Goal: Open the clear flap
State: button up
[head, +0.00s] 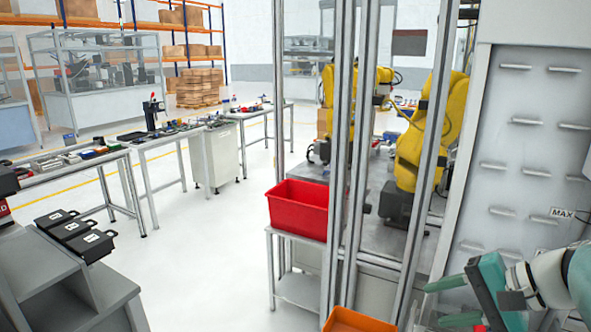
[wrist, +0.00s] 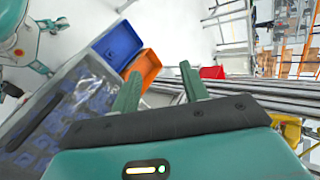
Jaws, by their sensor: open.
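A see-through panel (wrist: 85,105), which looks like the clear flap, shows at the left of the wrist view. Blue shapes show through it, and it sits in a grey frame. I cannot tell whether it is fully shut. My gripper (wrist: 160,76) has its two green fingers apart with nothing between them. It is to the right of the panel in that view, apart from it as far as I can tell. In the head view my gripper (head: 441,302) is at the lower right, in front of a grey cabinet (head: 530,150) with a MAX label. The flap is not clearly visible there.
A blue bin (wrist: 117,45) and an orange bin (wrist: 141,68) lie beyond the panel. A red crate (head: 298,222) stands on a small table. Metal posts (head: 340,150) stand left of my gripper, with yellow robot arms (head: 430,135) behind. Open floor lies at left.

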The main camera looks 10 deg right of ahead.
jog(key=s+a+f+n+h, duration=0.3)
jog(key=a+n+h, duration=0.1)
jog(key=a, duration=0.3)
jog(key=s+a+f+n+g+h, duration=0.1)
jog(key=s+a+f+n+h, duration=0.2)
jog(key=a+n, duration=0.3)
jog(key=shift+a+n+h, duration=0.4)
jog(key=shift+a, duration=0.3)
